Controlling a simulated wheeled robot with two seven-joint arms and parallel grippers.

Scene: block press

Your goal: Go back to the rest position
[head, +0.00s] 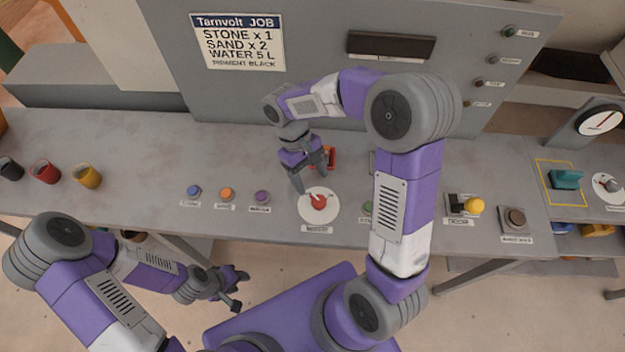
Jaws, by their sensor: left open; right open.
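My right gripper (313,175) hangs over the grey bench (130,150), fingers pointing down. It is open, just behind a red knob on a white round dial (320,206), with a small red object (331,157) beside its right finger. I cannot tell whether it touches either one. My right arm reaches up and across the bench. My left gripper (239,289) is open and empty, low in front of the bench edge, above the floor. My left arm is folded near my base.
Blue (194,191), orange (226,194) and purple (262,197) buttons line the front edge. Black, red (45,172) and yellow (88,176) cups stand at left. A job sign (238,42) hangs on the panel behind.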

